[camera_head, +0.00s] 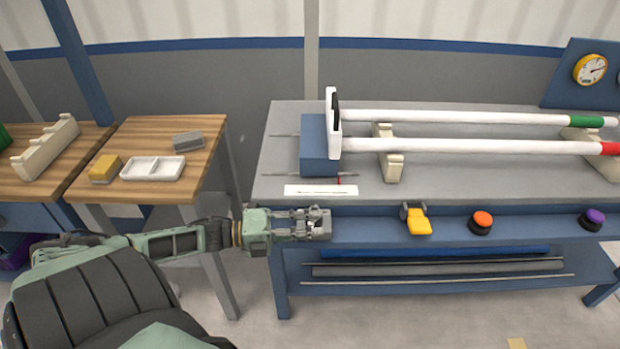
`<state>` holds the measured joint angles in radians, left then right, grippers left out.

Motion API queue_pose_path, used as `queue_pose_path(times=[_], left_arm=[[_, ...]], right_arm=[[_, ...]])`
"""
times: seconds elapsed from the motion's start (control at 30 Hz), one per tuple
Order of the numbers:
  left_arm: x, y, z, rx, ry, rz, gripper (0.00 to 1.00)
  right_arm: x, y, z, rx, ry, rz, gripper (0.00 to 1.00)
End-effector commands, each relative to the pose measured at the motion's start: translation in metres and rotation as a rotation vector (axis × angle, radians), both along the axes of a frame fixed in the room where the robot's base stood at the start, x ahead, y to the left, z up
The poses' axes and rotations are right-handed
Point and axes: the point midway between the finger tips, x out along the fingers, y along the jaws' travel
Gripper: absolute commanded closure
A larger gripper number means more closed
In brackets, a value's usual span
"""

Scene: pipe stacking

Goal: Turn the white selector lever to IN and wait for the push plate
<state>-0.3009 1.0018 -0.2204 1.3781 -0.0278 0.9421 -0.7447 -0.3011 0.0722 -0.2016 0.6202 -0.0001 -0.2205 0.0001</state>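My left gripper (318,223) reaches in from the left and sits at the front rail of the blue-framed bench, below the white scale strip. Its fingers are seen nearly edge-on, so whether they are open or shut is unclear. I cannot make out the white selector lever; the gripper covers that stretch of the rail. The push plate (334,143) is upright and white with a dark pad, on a blue block (316,161) at the bench's left end. It stands at the left ends of two white pipes (460,117) (480,147). My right gripper is not in view.
The front rail also carries a yellow handle (418,222), an orange button (482,221) and a purple button (592,218). A white scale strip (305,191) with a red pointer lies above. Cream supports (389,160) bear the pipes. A wooden table (205,128) with a white tray (136,174) stands left.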

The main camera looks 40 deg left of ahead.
Motion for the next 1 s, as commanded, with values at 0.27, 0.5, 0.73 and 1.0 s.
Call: queue_pose_path(times=[0.27,0.5,0.73,1.0], left_arm=[[0.001,0.001,0.001,0.001,-0.003,0.001,0.82],[-0.006,0.007,0.001,0.001,-0.003,0.001,0.82],[-0.039,0.036,0.000,0.003,0.000,0.002,0.82],[-0.077,0.070,0.001,0.002,-0.001,0.003,0.82]], right_arm=[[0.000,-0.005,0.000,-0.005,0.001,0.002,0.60],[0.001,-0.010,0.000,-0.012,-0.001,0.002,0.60],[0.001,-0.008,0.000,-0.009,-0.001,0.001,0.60],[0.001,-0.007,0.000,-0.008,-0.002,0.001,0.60]])
